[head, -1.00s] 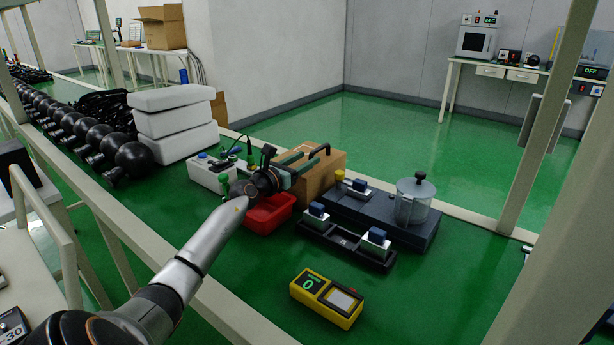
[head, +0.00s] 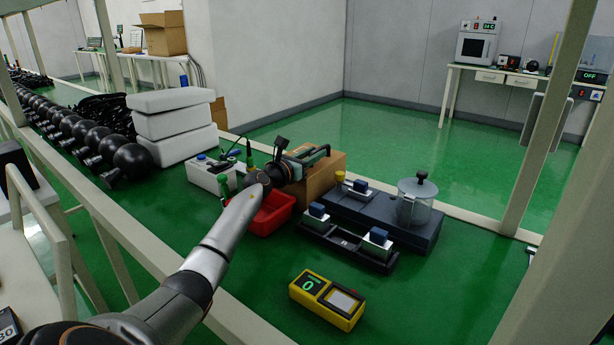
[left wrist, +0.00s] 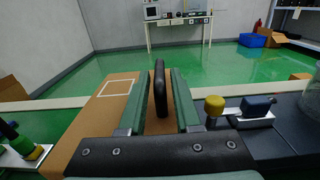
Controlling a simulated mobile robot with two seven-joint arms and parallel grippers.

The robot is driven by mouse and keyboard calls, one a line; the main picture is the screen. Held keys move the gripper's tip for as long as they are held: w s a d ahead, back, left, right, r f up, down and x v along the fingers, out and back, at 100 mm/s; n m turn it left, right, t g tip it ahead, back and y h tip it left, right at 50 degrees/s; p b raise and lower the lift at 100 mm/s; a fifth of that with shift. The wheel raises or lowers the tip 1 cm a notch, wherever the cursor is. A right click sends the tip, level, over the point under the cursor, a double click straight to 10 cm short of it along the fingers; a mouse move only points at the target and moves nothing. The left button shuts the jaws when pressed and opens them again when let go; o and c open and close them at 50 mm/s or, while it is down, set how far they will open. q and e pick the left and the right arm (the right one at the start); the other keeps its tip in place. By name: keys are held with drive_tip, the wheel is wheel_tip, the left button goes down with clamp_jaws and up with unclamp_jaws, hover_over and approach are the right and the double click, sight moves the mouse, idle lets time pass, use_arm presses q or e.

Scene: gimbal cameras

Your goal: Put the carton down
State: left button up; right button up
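The carton (head: 325,182) is a plain brown box standing upright on the green surface, behind the red bin. In the left wrist view its top (left wrist: 97,112) shows a white outlined square. My left gripper (head: 318,154) is over the carton's top; in the left wrist view its two green fingers (left wrist: 163,92) stand apart. A black upright loop-like piece (left wrist: 160,88), apparently a handle, stands between them, with a gap visible on each side. The fingers hide part of the carton's top. My right gripper is not in view.
A red bin (head: 274,216) stands just in front of the carton. A dark platform (head: 352,206) with a clear lidded jar (head: 412,203) is close on the right. A yellow meter (head: 327,299) lies in front. White blocks (head: 172,122) are stacked to the left.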

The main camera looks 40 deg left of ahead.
use_arm(q)
clamp_jaws()
idle(0.8)
drive_tip(key=shift+a+r, duration=0.1)
drive_tip(key=shift+r, duration=0.15)
